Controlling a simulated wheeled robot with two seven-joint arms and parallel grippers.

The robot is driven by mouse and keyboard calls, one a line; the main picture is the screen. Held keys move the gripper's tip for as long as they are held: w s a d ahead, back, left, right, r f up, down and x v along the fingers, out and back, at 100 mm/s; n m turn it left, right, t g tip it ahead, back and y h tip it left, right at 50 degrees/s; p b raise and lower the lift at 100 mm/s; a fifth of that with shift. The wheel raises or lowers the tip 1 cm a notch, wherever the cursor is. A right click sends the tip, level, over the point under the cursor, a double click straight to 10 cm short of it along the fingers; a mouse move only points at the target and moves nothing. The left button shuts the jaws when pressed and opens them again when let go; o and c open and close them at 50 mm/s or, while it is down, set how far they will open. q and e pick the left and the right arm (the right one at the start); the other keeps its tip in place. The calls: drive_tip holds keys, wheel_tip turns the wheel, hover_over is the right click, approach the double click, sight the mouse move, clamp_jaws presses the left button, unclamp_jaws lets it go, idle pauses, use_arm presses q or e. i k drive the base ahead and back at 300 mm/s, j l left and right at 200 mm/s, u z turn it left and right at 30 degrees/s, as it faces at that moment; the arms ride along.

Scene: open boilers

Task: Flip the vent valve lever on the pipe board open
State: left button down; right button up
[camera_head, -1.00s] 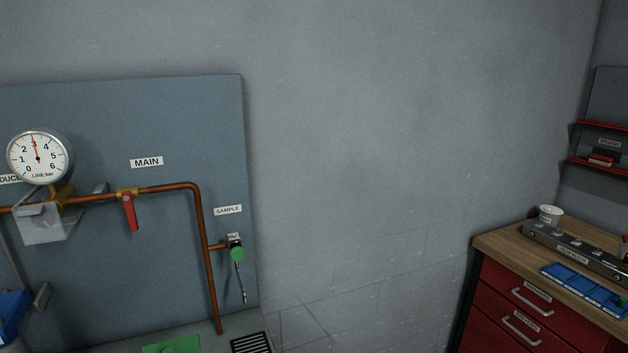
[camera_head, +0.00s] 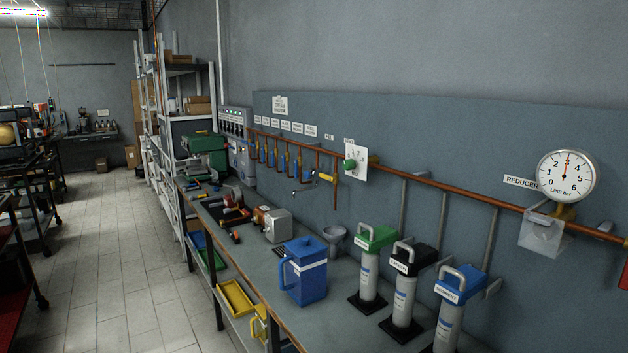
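The pipe board (camera_head: 420,125) runs along the wall on the right, with a copper pipe (camera_head: 452,187) across it. A short yellow lever (camera_head: 326,177) sits beside a downward copper branch near the board's middle. Several blue levers (camera_head: 283,161) hang in a row on branches farther along. The small labels above them are too small to read, so I cannot tell which lever is the vent valve. A red piece (camera_head: 622,277) shows at the right edge below the pipe. Neither of my grippers is in view.
A long bench (camera_head: 335,325) below the board holds a blue jug (camera_head: 304,270), three cylinders with green, black and blue tops, a grey box (camera_head: 273,224) and tools. A pressure gauge (camera_head: 567,177) is at the right. The tiled floor (camera_head: 120,260) left of the bench is open.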

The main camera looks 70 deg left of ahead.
sight(321, 175)
drive_tip(key=j+u, duration=0.45)
drive_tip(key=u, duration=0.25)
drive_tip(key=j+u, duration=0.25)
drive_tip(key=u, duration=0.15)
drive_tip(key=i+j+u, duration=0.1)
drive_tip(key=j, duration=0.3)
drive_tip(key=i+j+u, duration=0.1)
drive_tip(key=j, duration=0.3)
drive_tip(key=i+j+u, duration=0.1)
drive_tip(key=j, duration=0.25)
drive_tip(key=i+j, duration=0.15)
drive_tip(key=j, duration=0.25)
drive_tip(key=i+j+u, duration=0.15)
drive_tip(key=j, duration=0.2)
